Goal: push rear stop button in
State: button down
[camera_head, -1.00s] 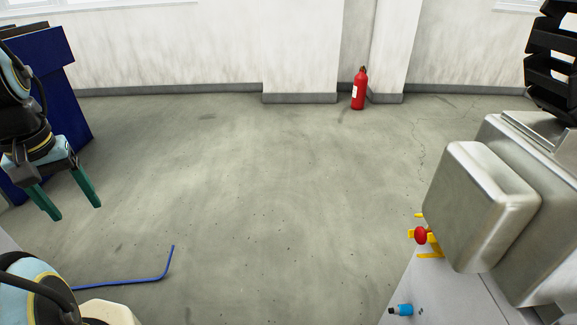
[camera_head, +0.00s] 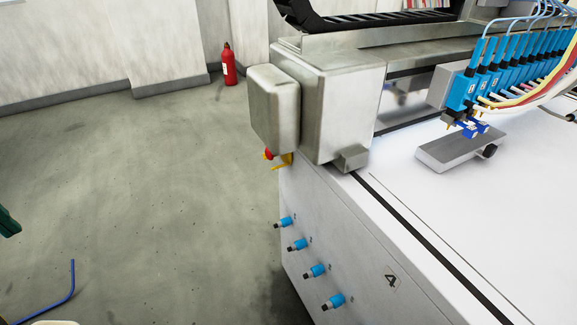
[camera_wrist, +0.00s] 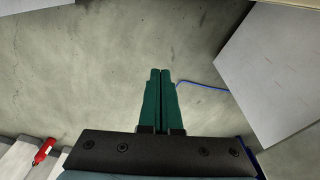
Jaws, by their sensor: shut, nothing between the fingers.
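The rear stop button (camera_head: 268,154) is a small red knob with yellow guard pieces beside it. In the head view it sits at the left end of the white gantry machine (camera_head: 335,240), just under a grey metal box (camera_head: 272,108) that partly hides it. My gripper (camera_wrist: 160,72) shows in the wrist view with its two green fingers together and nothing between them, over bare floor. In the head view only a green fingertip shows at the left edge, well apart from the button. The button does not show in the wrist view.
Several blue fittings (camera_head: 315,270) stick out from the machine's side below the button. A red fire extinguisher (camera_head: 229,65) stands by the wall. A blue bent rod or hose (camera_head: 70,290) lies at the lower left.

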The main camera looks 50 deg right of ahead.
jog(key=s+d+f+n+g+h+b, duration=0.25)
jog(key=d+f+b, duration=0.25)
jog(key=d+f, duration=0.4)
jog(key=s+d+f+n+g+h+b, duration=0.2)
jog(key=d+f+n+g+h+b, duration=0.3)
jog(key=d, duration=0.7)
jog(key=w+d+n+h+b, duration=0.2)
jog(key=d+n+h+b, duration=0.1)
jog(key=d, duration=0.4)
jog(key=w+d+n+h+b, duration=0.3)
jog(key=d+n+h, duration=0.1)
jog(key=d, duration=0.4)
jog(key=shift+d+r+h+b, duration=0.15)
jog(key=shift+r+h+b, duration=0.2)
jog(key=shift+h, duration=0.5)
jog(key=shift+f+g, duration=0.15)
jog(key=shift+g, duration=0.1)
jog(key=x, duration=1.4)
jog(key=shift+b, duration=0.3)
